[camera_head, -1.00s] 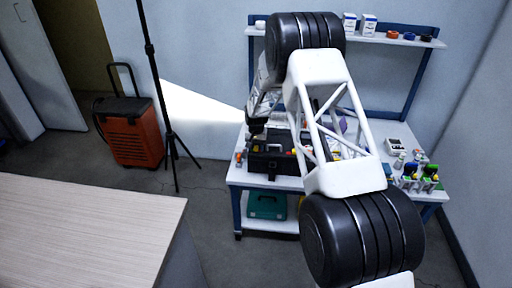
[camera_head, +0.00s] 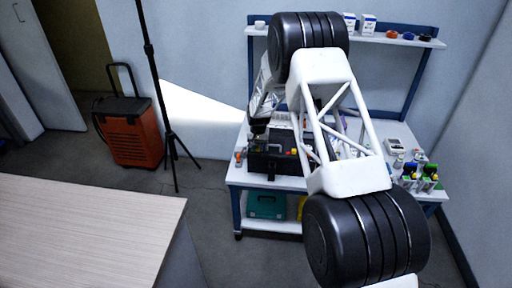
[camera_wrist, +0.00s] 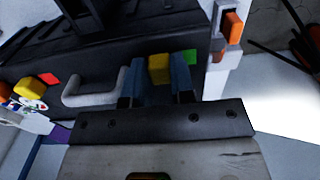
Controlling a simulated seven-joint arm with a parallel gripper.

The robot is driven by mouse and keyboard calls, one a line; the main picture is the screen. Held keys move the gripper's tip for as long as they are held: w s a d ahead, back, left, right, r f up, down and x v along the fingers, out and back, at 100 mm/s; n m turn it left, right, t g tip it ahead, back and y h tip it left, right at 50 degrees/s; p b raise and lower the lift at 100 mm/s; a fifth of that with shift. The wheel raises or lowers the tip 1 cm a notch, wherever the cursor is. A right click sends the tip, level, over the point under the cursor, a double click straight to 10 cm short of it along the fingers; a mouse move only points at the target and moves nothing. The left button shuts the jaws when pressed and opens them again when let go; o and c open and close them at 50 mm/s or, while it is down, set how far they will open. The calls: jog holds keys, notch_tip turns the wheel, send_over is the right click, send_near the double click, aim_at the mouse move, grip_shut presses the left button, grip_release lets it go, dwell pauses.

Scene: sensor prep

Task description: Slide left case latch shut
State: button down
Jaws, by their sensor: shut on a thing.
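The black case (camera_head: 268,164) stands on the workbench, and its side with the grey handle (camera_wrist: 88,88) fills much of the wrist view. My gripper (camera_wrist: 159,78) has its two blue fingers on either side of a yellow latch (camera_wrist: 158,66) and is shut on it. This latch is at the case's left end in the head view. A green mark (camera_wrist: 193,56) shows beside it. The other yellow latch (camera_wrist: 22,87) is beyond the handle, near a red mark (camera_wrist: 49,79). In the head view my arm hides part of the case and bench.
An orange-and-white item (camera_wrist: 232,24) lies close beside the case. The workbench (camera_head: 236,180) holds several bottles (camera_head: 428,180) at its right end. A teal box (camera_head: 266,205) sits on the lower shelf. A tripod (camera_head: 168,130) and an orange wheeled case (camera_head: 130,132) stand left.

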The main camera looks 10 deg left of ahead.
jog(key=shift+d, duration=0.25)
jog(key=c, duration=1)
grip_release()
jog(key=shift+o, duration=0.2)
jog(key=shift+a, duration=0.2)
jog(key=shift+a, duration=0.45)
jog(key=shift+a+r, duration=0.15)
jog(key=shift+a, duration=0.05)
jog(key=r, duration=0.8)
jog(key=shift+s+d+r, duration=0.15)
jog(key=shift+d+r, duration=0.15)
notch_tip(320, 180, up, 18)
jog(key=f, duration=0.1)
send_over(257, 148)
jog(key=s+d, duration=1)
jog(key=shift+s+d+r+t, duration=0.15)
jog(key=shift+s+r+t, duration=0.3)
jog(key=shift+r, duration=0.2)
